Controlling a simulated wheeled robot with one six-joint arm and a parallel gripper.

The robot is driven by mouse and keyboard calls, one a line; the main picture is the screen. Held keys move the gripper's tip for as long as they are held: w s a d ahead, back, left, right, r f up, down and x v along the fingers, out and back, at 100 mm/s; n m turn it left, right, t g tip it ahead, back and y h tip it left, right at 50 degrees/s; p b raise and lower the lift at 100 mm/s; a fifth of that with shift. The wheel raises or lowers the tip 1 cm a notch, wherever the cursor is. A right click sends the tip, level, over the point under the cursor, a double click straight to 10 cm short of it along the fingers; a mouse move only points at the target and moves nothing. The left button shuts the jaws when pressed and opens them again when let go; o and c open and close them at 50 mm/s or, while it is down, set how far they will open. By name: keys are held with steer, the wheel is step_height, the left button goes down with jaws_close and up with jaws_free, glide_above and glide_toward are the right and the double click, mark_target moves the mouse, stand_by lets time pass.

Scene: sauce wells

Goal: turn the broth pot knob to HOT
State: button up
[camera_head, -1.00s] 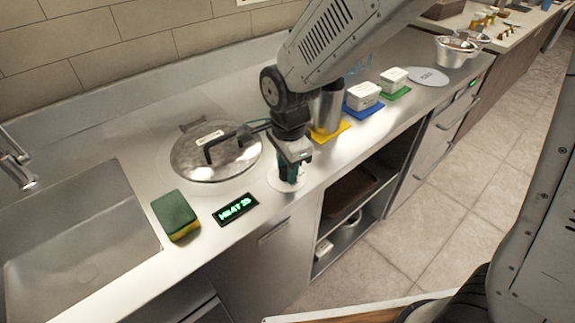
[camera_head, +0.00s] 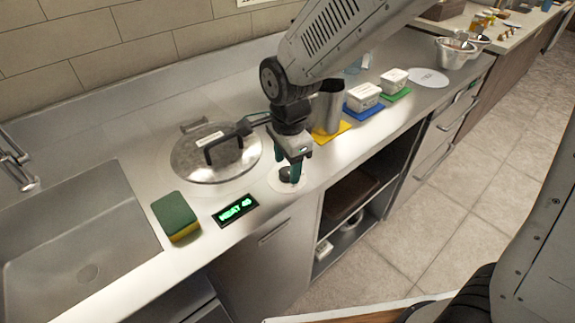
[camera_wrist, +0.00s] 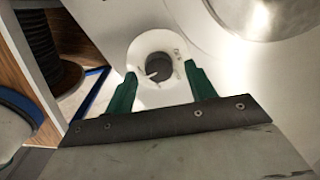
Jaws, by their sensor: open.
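The broth pot (camera_head: 236,168) is sunk in the counter under a round steel lid with a black handle. The dark round knob (camera_head: 287,174) sits on a white dial disc (camera_head: 275,184) to its right, near the counter's front edge. My gripper (camera_head: 289,166) points down over the knob with its green fingers open. In the wrist view the knob (camera_wrist: 158,68) lies between and slightly beyond the fingertips (camera_wrist: 160,70), with visible gaps on both sides. The dial marks are too small to read. A green-lit display (camera_head: 235,209) appears to read HEAT 40.
A green and yellow sponge (camera_head: 175,215) lies beside the sink (camera_head: 85,235) at left. A steel canister (camera_head: 328,106) stands on a yellow mat behind my gripper. White tubs (camera_head: 363,96) sit on blue and green mats farther along. Open shelves are below.

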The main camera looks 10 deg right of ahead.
mark_target(288, 172)
step_height(288, 172, up, 6)
steer(key=shift+s+d+r, duration=0.1)
steer(key=shift+s+r, duration=0.05)
stand_by(0.5)
steer(key=shift+s+d+n, duration=0.1)
steer(key=shift+s+n, duration=0.1)
steer(key=shift+n, duration=0.8)
steer(key=s+d+r+n, duration=0.4)
steer(key=s+d+n, duration=0.1)
steer(key=s+d, duration=0.4)
steer(key=s+d+r+n, duration=0.4)
steer(key=s+d+n, duration=0.2)
steer(key=s+d, duration=0.4)
steer(key=shift+d+r+n+t, duration=0.15)
steer(key=shift+d+n+t, duration=0.2)
steer(key=shift+d, duration=0.6)
